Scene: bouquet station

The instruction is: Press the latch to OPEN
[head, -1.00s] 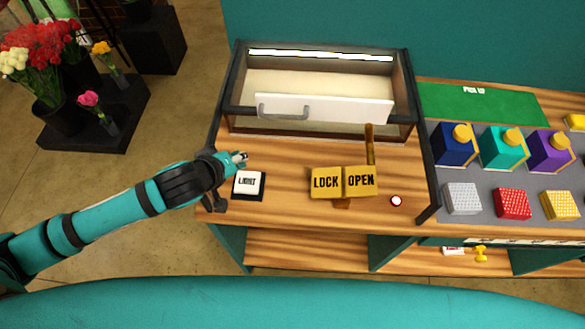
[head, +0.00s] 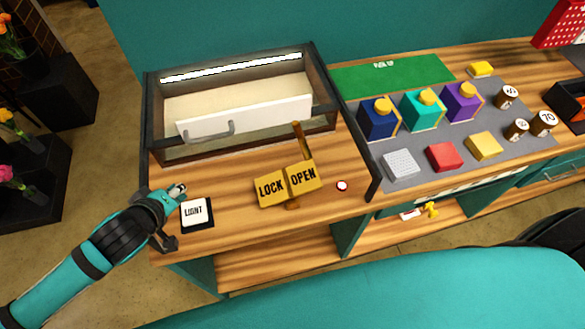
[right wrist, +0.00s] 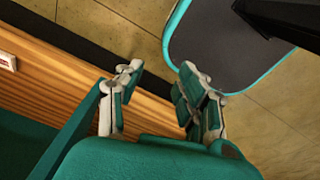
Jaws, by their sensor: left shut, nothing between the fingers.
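The latch is a yellow two-part rocker (head: 287,184) on the wooden counter, its left half marked LOCK and its right half OPEN. I cannot tell which half is pressed down. A brown-gold upright bar (head: 299,141) stands just behind it, by the glass-fronted case (head: 247,121). My left gripper (head: 178,190) is shut and empty beside the LIGHT switch (head: 195,212), to the left of the latch and apart from it. My right gripper (right wrist: 160,72) shows only in the right wrist view; its fingers are spread with nothing between them.
A small red-and-white button (head: 342,186) sits right of the latch. A dark divider (head: 358,150) separates it from a grey mat with coloured boxes (head: 421,110) and blocks. A green mat (head: 390,72) lies behind.

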